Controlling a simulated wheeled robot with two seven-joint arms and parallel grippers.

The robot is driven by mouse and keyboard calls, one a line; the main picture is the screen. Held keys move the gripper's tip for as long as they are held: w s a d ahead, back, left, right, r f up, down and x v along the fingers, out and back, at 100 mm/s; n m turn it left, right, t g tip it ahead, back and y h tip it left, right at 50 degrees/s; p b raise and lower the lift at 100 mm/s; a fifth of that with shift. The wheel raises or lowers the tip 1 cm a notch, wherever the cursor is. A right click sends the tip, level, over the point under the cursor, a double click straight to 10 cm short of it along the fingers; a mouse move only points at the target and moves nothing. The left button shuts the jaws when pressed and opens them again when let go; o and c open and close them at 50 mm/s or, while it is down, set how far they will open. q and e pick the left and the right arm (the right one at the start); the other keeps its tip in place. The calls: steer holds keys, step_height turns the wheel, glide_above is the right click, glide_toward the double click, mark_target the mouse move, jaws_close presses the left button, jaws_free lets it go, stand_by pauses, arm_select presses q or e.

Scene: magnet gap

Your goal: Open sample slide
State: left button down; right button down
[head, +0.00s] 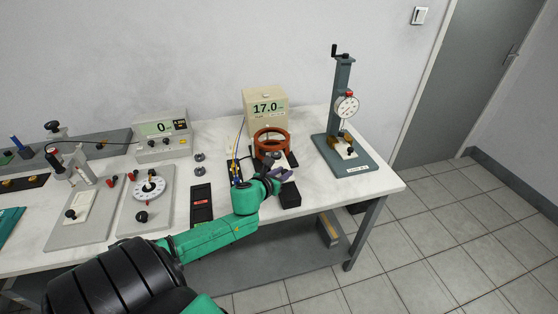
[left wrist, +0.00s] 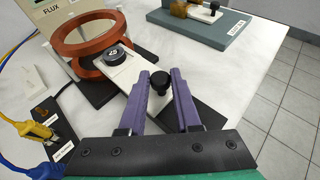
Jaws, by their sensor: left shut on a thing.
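The sample slide (left wrist: 122,72) is a pale strip that runs out from under the red-brown coil rings (left wrist: 62,37) in the left wrist view. A dark round disc marked 25 (left wrist: 112,57) sits on it near the rings. A black knob (left wrist: 160,82) stands at its near end. My left gripper (left wrist: 160,77) has its purple fingers on either side of this knob and is shut on it. In the head view my left gripper (head: 271,176) is just in front of the coil rings (head: 271,134) and hides most of the slide. My right gripper is not in view.
Yellow and blue cables (left wrist: 22,120) lie left of the slide. A dial-gauge stand (head: 342,120) is to the right. A black block (head: 290,195) lies near the table's front edge (head: 368,198).

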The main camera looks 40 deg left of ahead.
arm_select(q)
steer(key=s+d, duration=0.1)
steer(key=d, duration=0.1)
steer(key=s+d+p, duration=0.1)
steer(key=s+d, duration=0.1)
steer(key=d, duration=0.1)
steer(key=s+d+p, duration=0.1)
steer(key=s+d, duration=0.1)
steer(key=shift+s+d, duration=0.2)
steer(key=shift+d, duration=0.15)
steer(key=c, duration=0.6)
jaws_free()
steer(key=b+v, duration=0.1)
steer(key=v, duration=1.3)
steer(key=shift+s+r, duration=0.2)
steer(key=shift+r, duration=0.05)
